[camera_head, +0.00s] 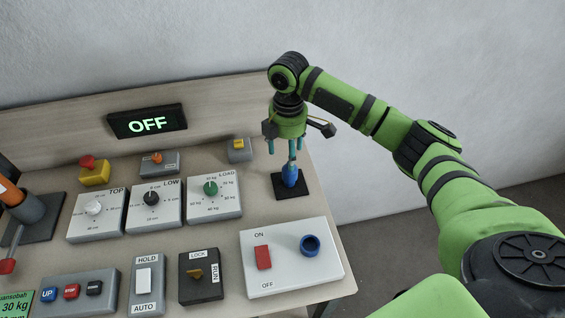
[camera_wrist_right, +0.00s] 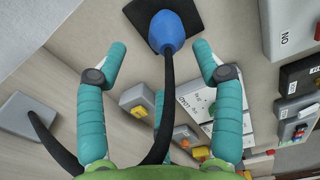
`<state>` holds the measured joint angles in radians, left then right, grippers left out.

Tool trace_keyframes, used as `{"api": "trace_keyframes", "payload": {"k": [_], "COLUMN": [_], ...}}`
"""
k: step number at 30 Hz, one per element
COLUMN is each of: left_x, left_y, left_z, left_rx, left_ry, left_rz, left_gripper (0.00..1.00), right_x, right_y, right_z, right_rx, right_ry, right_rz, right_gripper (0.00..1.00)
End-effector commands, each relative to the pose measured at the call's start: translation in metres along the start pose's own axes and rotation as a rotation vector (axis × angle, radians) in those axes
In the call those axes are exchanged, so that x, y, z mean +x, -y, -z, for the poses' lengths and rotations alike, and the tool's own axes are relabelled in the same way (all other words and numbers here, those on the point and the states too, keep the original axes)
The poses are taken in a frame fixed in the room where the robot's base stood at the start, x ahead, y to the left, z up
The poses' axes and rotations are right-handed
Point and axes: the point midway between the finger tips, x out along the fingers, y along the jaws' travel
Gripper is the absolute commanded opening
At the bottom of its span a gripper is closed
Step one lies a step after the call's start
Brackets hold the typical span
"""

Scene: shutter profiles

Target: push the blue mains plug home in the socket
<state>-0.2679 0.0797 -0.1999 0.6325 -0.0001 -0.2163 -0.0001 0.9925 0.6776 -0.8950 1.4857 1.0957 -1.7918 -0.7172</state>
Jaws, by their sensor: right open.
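The blue mains plug (camera_head: 290,175) stands on a small black pad (camera_head: 293,190) at the right end of the table. In the wrist view the plug (camera_wrist_right: 170,30) is at the top, with its black cable (camera_wrist_right: 168,95) running back toward my gripper. The blue round socket (camera_head: 310,252) sits on a white panel in front of the plug, with nothing in it. My right gripper (camera_head: 284,148) is just above the plug, pointing down. Its teal fingers (camera_wrist_right: 160,55) are open, apart on either side of the cable, in the wrist view. My left gripper is out of view.
The white panel (camera_head: 285,281) also carries a red ON/OFF switch (camera_head: 263,257). Boxes with dials, including LOAD (camera_head: 226,203), and boxes with switches fill the table to the left. A backboard with a lit OFF display (camera_head: 147,122) stands behind.

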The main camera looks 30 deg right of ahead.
Motion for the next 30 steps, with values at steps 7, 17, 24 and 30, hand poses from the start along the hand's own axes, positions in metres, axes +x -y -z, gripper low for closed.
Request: {"api": "trace_keyframes", "payload": {"k": [7,17,24,30], "left_x": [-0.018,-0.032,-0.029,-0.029], "left_y": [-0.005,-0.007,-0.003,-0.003], "left_z": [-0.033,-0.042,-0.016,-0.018], "left_rx": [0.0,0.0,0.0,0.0], "left_ry": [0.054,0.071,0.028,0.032], "left_rz": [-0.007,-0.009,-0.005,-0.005], "left_gripper": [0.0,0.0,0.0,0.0], "right_x": [0.025,0.066,0.068,0.067], "right_y": [0.004,0.007,0.006,0.006], "right_z": [-0.002,-0.004,-0.004,-0.004], "right_rx": [0.0,0.002,0.001,0.001], "right_ry": [0.003,0.001,0.001,0.001], "right_rz": [0.004,0.001,0.0,0.0], "right_gripper": [0.67,0.67,0.59,0.06]}}
